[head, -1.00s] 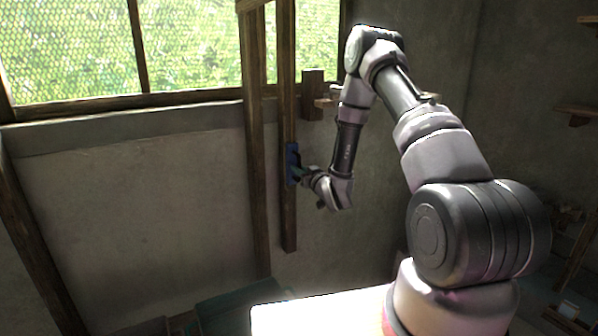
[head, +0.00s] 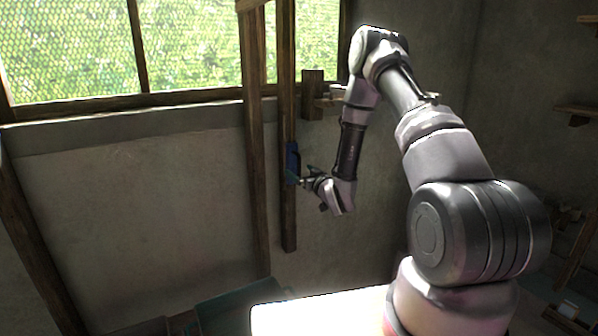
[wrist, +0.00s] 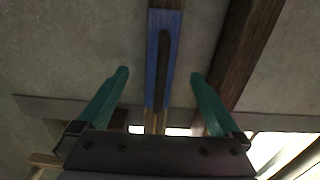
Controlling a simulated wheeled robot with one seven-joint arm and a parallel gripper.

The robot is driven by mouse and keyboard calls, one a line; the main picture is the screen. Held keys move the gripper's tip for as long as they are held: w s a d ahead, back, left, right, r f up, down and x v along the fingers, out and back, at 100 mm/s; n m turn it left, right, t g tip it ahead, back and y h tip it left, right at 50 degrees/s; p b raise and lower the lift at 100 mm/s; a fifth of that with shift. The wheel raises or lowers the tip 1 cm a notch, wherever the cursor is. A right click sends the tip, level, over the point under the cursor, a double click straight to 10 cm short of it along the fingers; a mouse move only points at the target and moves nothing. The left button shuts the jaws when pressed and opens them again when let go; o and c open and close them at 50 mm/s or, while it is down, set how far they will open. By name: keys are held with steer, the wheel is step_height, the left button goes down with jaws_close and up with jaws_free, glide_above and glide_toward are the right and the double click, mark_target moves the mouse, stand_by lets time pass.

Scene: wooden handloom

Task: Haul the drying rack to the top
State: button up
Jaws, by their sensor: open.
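A blue plate (head: 291,158) sits on a vertical wooden post (head: 288,225) against the wall. In the wrist view the blue plate (wrist: 173,45) carries a long dark bar (wrist: 163,65) along its middle. My gripper (head: 304,180) is at the right of the plate's lower end. In the wrist view my gripper (wrist: 159,76) has its two teal fingers spread wide, one on each side of the plate, with nothing held between them. I cannot make out for certain which thing is the drying rack.
A second wooden post (head: 255,190) stands just left of the plate's post. A wooden block (head: 312,95) is on the wall near the window's corner. A meshed window (head: 190,45) is above. A bright white surface (head: 320,312) lies below, and shelves (head: 578,112) are at the far right.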

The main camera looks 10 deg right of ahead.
steer(key=v, duration=0.5)
steer(key=shift+s, duration=0.2)
steer(key=shift+w+r, duration=0.1)
steer(key=shift+r, duration=0.05)
steer(key=w+d+r+m+g+h, duration=0.2)
steer(key=d+r+h, duration=0.25)
steer(key=r, duration=0.75)
steer(key=s+d+r+m+g, duration=0.25)
steer(key=s+r, duration=0.35)
steer(key=r, duration=0.4)
steer(key=s+a+r+m+g, duration=0.1)
steer(key=s+r+g, duration=0.1)
steer(key=s, duration=0.8)
steer(key=s+a+r+m+g, duration=0.1)
steer(key=s+r, duration=0.3)
steer(key=s, duration=0.6)
steer(key=s+a+r+m+g+y, duration=0.1)
steer(key=s+r+g, duration=0.1)
steer(key=s, duration=0.7)
steer(key=shift+s+a+r+g, duration=0.2)
steer(key=shift+s+r+g, duration=0.2)
steer(key=shift+r, duration=0.1)
